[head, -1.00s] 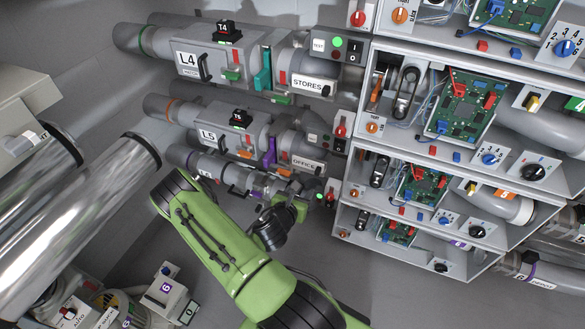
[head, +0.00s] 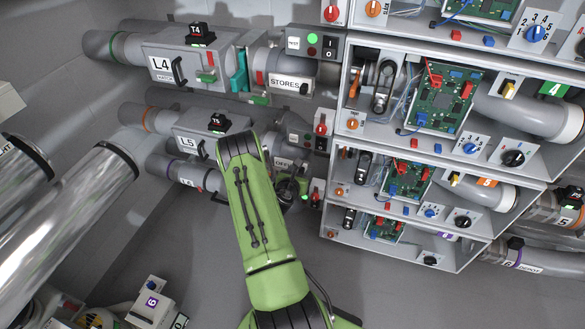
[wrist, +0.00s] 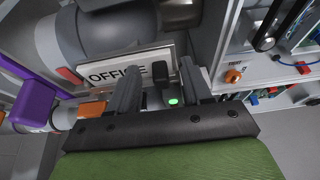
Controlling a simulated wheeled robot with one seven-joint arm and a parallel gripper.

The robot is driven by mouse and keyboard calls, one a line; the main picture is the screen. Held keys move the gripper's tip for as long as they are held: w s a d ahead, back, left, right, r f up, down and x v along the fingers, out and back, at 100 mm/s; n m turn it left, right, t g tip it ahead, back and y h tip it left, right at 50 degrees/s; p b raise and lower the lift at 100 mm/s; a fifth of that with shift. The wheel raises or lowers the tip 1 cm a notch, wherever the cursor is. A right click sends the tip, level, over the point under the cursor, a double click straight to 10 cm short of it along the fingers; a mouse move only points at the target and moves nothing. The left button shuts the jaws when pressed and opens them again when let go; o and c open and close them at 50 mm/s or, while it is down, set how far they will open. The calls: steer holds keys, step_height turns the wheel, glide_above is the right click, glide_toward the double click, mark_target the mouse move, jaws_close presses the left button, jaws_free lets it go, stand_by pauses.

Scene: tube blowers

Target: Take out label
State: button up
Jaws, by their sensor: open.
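The white label reading OFFICE (wrist: 130,72) shows in the wrist view, set on the grey tube housing. My gripper (wrist: 163,62) is open in front of it, with its left finger crossing the label's lower part. A black handle (wrist: 160,72) shows between the fingers at the label's right end. I cannot tell whether the fingers touch either. In the head view my green arm covers most of this area, and only part of the OFFICE label (head: 283,164) shows. My gripper is largely hidden there.
A purple slide (wrist: 36,102) stands left in the wrist view. A green light (wrist: 173,101) glows below the handle. The cabinet with an orange knob (wrist: 233,76) is close on the right. The STORES label (head: 285,83) is on the tube above.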

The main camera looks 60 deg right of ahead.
jaws_close()
